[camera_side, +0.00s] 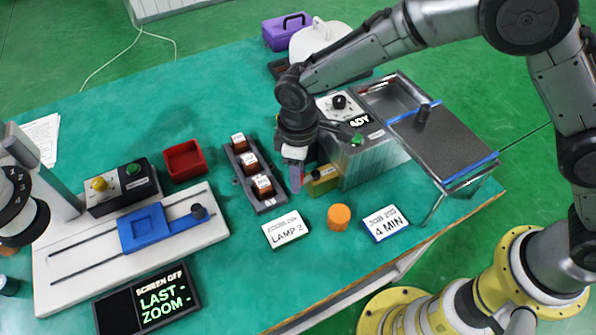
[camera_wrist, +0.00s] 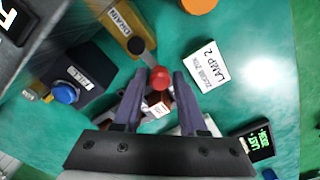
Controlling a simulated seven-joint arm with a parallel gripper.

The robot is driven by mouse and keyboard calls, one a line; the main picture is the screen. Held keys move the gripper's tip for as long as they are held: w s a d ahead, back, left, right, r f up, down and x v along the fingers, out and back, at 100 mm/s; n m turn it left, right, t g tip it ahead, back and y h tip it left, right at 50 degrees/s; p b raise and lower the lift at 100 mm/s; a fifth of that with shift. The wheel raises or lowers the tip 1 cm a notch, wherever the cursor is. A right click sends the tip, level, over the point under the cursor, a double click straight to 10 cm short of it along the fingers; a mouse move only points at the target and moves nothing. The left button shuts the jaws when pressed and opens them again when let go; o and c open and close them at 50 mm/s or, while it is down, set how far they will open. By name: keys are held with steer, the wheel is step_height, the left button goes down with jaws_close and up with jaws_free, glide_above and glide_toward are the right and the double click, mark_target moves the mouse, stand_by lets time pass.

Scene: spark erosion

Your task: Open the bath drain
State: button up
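The drain valve is a yellow block (camera_wrist: 110,17) marked "DRAIN" in the wrist view. A grey lever (camera_wrist: 145,55) runs from it to a red ball knob (camera_wrist: 160,77). My gripper (camera_wrist: 159,76) is open, with one finger on each side of the knob in the picture; I cannot tell whether the fingertips are level with it. In the side view the yellow block (camera_side: 322,181) sits beside the grey machine box, and my gripper (camera_side: 296,180) points down just left of it. The lever and knob are hidden there.
A dark box with a blue knob (camera_wrist: 66,92) stands near the drain. A rack (camera_side: 257,177) of brown blocks is left of my gripper. An orange cylinder (camera_side: 339,216) and "LAMP 2" card (camera_side: 286,230) lie in front. The metal bath (camera_side: 445,140) stands right.

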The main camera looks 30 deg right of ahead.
jaws_close()
steer(key=shift+w+r+m, duration=0.1)
steer(key=shift+w+m, duration=0.15)
steer(key=shift+m, duration=0.35)
steer(key=shift+o, duration=2)
jaws_free()
step_height(320, 180, up, 14)
